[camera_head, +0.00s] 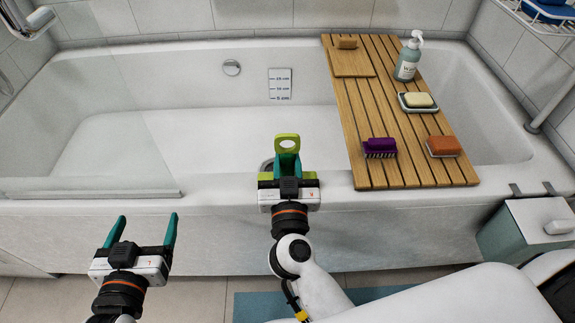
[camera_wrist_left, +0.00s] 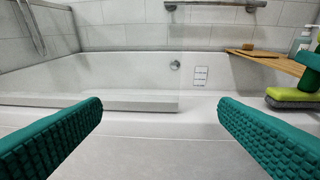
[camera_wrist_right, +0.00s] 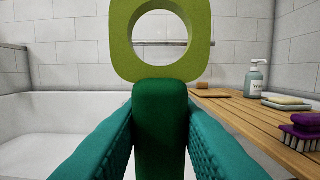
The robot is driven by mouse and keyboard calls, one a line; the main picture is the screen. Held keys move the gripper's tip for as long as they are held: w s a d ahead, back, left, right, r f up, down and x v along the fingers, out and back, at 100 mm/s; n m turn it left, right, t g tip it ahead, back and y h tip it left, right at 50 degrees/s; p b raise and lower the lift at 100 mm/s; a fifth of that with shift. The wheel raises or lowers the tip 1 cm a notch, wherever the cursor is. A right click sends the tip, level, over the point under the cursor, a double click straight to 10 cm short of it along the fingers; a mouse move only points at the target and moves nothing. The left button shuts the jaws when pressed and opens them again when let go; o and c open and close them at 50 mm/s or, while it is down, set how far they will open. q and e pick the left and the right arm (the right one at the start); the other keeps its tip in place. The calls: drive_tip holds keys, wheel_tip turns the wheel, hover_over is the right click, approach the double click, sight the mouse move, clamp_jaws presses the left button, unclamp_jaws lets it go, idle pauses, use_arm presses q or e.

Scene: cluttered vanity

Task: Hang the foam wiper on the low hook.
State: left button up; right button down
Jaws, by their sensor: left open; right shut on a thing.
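The foam wiper (camera_head: 287,142) is green, with a flat ring at the end of a dark green handle (camera_wrist_right: 161,110). My right gripper (camera_head: 288,165) is shut on that handle over the tub's front rim. In the right wrist view the ring (camera_wrist_right: 120,45) stands upright above the fingers. The wiper's lime and grey head (camera_wrist_left: 292,97) shows at the right of the left wrist view. My left gripper (camera_head: 143,230) is open and empty, in front of the tub at the lower left. I cannot make out the low hook in any view.
A wooden board (camera_head: 365,120) spans the tub at right, with a pump bottle (camera_head: 407,62), soap dish (camera_head: 418,103), purple brush (camera_head: 380,148) and orange brush (camera_head: 443,147). A glass panel (camera_head: 100,155) stands at left. A pale bin (camera_head: 525,230) hangs at the right rim.

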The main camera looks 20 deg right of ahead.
use_arm(q)
drive_tip(key=shift+w+d+r+t, duration=0.15)
drive_tip(key=shift+r+t, duration=0.15)
drive_tip(key=shift+r, duration=0.15)
drive_tip(key=shift+w+d+r+t, duration=0.1)
drive_tip(key=shift+r+t, duration=0.2)
drive_tip(key=shift+r, duration=0.1)
use_arm(e)
drive_tip(key=shift+f, duration=0.25)
drive_tip(key=c, duration=1.6)
unclamp_jaws()
drive_tip(key=shift+f, duration=0.15)
use_arm(q)
drive_tip(key=shift+s+a+f, duration=0.1)
use_arm(e)
drive_tip(key=o, duration=0.5)
drive_tip(key=shift+c, duration=0.2)
